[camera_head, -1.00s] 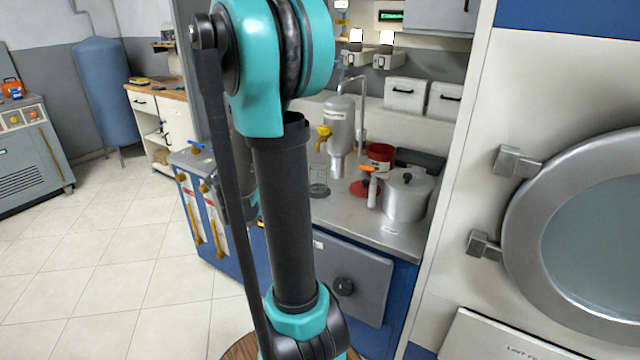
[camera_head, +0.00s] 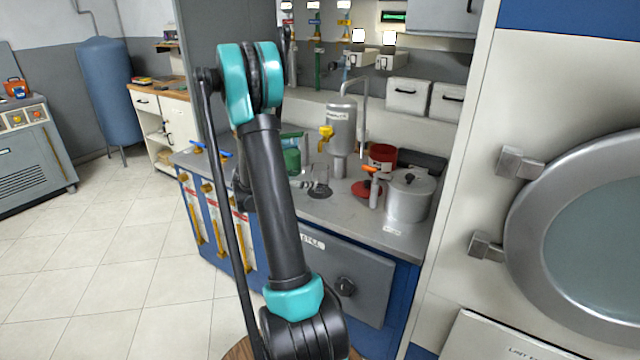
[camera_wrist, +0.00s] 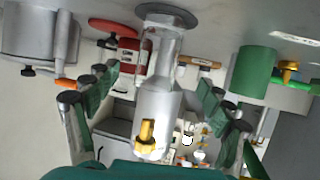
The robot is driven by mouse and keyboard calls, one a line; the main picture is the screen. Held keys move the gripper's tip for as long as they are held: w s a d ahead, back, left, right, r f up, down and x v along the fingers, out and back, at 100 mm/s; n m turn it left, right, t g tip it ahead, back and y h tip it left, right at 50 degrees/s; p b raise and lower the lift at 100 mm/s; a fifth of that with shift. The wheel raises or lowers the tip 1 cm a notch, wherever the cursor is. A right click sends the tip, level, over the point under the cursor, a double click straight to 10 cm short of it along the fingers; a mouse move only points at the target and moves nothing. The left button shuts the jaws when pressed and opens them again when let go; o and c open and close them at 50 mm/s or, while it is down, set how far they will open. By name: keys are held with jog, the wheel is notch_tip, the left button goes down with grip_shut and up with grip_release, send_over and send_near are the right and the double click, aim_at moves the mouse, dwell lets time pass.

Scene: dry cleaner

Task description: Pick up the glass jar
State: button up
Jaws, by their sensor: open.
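The clear glass jar (camera_head: 320,181) stands upright on the grey metal counter (camera_head: 345,212), in front of the silver tank (camera_head: 341,128) with a yellow tap. My arm hides most of my gripper in the head view; part of it shows just left of the jar. In the wrist view, which is upside down, my gripper (camera_wrist: 157,78) is open, with one finger on each side of the picture. The silver tank (camera_wrist: 160,108) fills the space seen between the fingers. I cannot tell whether a finger touches the jar.
A green can (camera_head: 291,161) stands left of the jar. A red can (camera_head: 382,156) and a lidded metal pot (camera_head: 407,196) stand to its right. An orange-handled thing (camera_head: 375,188) is before the pot. A large round door (camera_head: 590,235) is at the right.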

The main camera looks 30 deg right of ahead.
aim_at(313, 179)
jog(key=x, duration=0.4)
jog(key=shift+d+f, duration=0.15)
jog(key=shift+d, duration=0.15)
jog(key=shift+f+x, duration=0.1)
jog(key=shift+x, duration=1.25)
jog(key=shift+f+x, duration=0.15)
jog(key=shift+x, duration=1.2)
jog(key=shift+a, duration=0.1)
jog(key=c, duration=1.5)
jog(key=shift+o, duration=0.2)
jog(key=shift+r, duration=0.15)
jog(key=shift+s+r, duration=0.1)
jog(key=shift+r, duration=1.15)
jog(key=s+a, duration=0.3)
jog(key=a, duration=1.4)
jog(key=shift+a+r, duration=0.35)
